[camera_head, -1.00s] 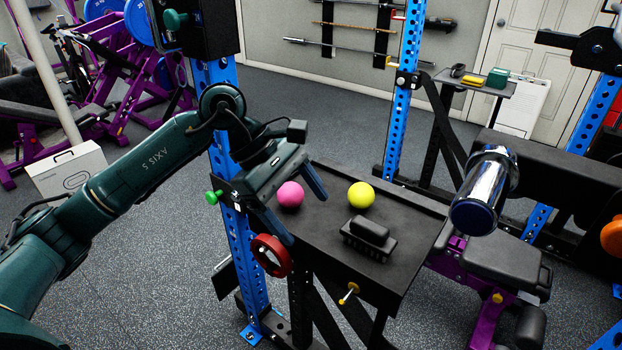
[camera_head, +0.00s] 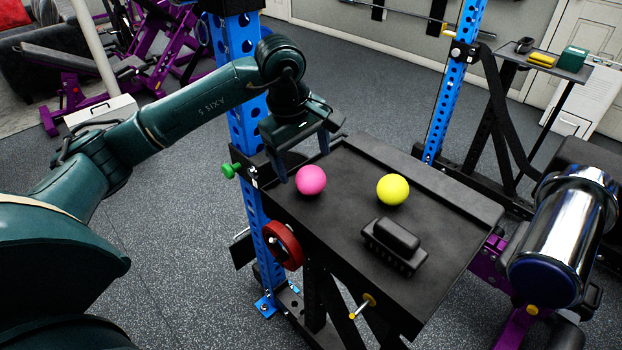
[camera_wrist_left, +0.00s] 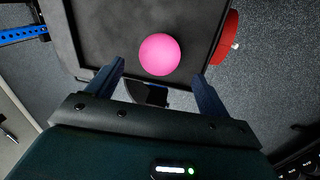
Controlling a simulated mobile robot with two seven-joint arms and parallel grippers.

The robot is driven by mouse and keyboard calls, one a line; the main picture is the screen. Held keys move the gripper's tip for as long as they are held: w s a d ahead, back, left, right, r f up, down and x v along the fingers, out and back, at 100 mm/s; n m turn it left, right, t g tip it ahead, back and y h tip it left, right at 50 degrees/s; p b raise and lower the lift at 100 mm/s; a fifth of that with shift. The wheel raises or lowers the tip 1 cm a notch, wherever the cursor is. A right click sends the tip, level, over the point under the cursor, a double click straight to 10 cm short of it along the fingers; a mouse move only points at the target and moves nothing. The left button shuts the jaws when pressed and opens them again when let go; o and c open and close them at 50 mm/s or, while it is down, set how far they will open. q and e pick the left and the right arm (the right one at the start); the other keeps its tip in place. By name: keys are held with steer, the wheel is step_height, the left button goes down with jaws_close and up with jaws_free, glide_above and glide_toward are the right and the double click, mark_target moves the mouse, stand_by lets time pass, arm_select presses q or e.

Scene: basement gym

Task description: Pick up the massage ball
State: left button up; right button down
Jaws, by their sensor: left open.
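Two balls stand on a black tray table (camera_head: 345,235): a pink ball (camera_head: 311,180) near its left edge and a yellow ball (camera_head: 392,189) to the right of it. I cannot tell which one is the massage ball. My left gripper (camera_head: 303,160) is open and empty, with its fingers just behind and above the pink ball in the head view. In the left wrist view the pink ball (camera_wrist_left: 160,54) shows beyond and between the two open fingertips, seemingly apart from them. My right gripper is not in view.
A black brush-like block (camera_head: 394,246) lies on the table in front of the yellow ball. A blue rack post (camera_head: 247,120) rises close by the left arm. A chrome cylinder (camera_head: 577,225) with a blue end juts out at right. A small shelf (camera_head: 550,62) stands behind.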

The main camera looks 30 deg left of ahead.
mark_target(308, 169)
arm_select(q)
steer(key=f, duration=0.3)
steer(key=w+f, duration=0.1)
steer(key=f, duration=0.1)
steer(key=shift+d+f+p, duration=0.1)
steer(key=shift+d+p, duration=0.2)
steer(key=shift+d, duration=0.05)
steer(key=c, duration=1.1)
